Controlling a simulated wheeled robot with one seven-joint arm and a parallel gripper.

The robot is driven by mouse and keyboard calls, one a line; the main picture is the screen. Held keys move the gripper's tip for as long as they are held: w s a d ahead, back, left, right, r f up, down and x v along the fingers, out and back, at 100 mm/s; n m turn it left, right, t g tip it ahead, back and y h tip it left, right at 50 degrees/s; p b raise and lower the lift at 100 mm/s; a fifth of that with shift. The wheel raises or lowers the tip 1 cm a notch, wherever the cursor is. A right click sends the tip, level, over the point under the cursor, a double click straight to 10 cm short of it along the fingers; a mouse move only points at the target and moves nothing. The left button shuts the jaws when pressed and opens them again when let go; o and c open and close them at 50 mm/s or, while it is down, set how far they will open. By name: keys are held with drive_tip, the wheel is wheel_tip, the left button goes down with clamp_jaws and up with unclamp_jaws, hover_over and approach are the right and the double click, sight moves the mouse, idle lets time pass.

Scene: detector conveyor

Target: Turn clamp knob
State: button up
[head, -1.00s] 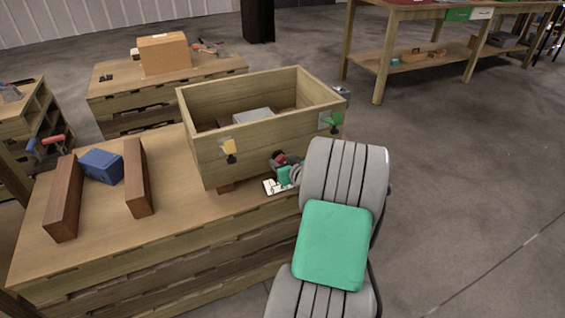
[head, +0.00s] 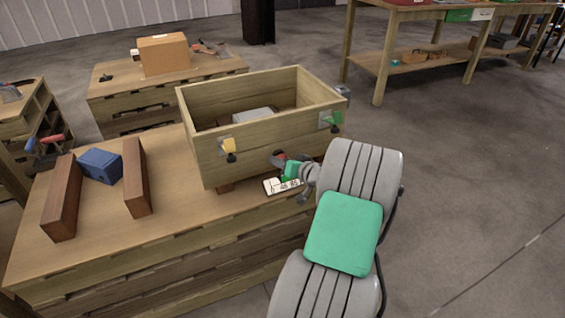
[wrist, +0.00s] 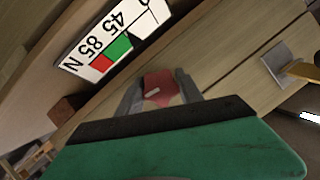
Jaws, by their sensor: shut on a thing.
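The clamp knob is red with a short pale mark on its face and sits at the front of the wooden box. In the wrist view the knob (wrist: 158,88) lies between the two grey fingers of my gripper (wrist: 159,84), which is shut on it. In the head view the red knob (head: 278,158) shows just past my gripper (head: 284,163), partly hidden by it. A white scale card (head: 284,186) with numbers lies beside the gripper. In the wrist view the card (wrist: 105,42) reads 45, 85 and N, with green and red bands.
The open wooden box (head: 255,140) stands on the wooden bench (head: 100,235). Two brown blocks (head: 61,198) and a blue block (head: 100,165) lie at left. Floor is open at right.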

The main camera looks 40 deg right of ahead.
idle(0.4)
drive_tip(key=o, duration=1.4)
drive_tip(key=shift+s, duration=0.1)
drive_tip(key=p+v, duration=0.1)
drive_tip(key=v, duration=0.6)
drive_tip(key=shift+s+r+p, duration=0.1)
drive_tip(key=shift+s+p, duration=0.15)
drive_tip(key=shift+p, duration=0.05)
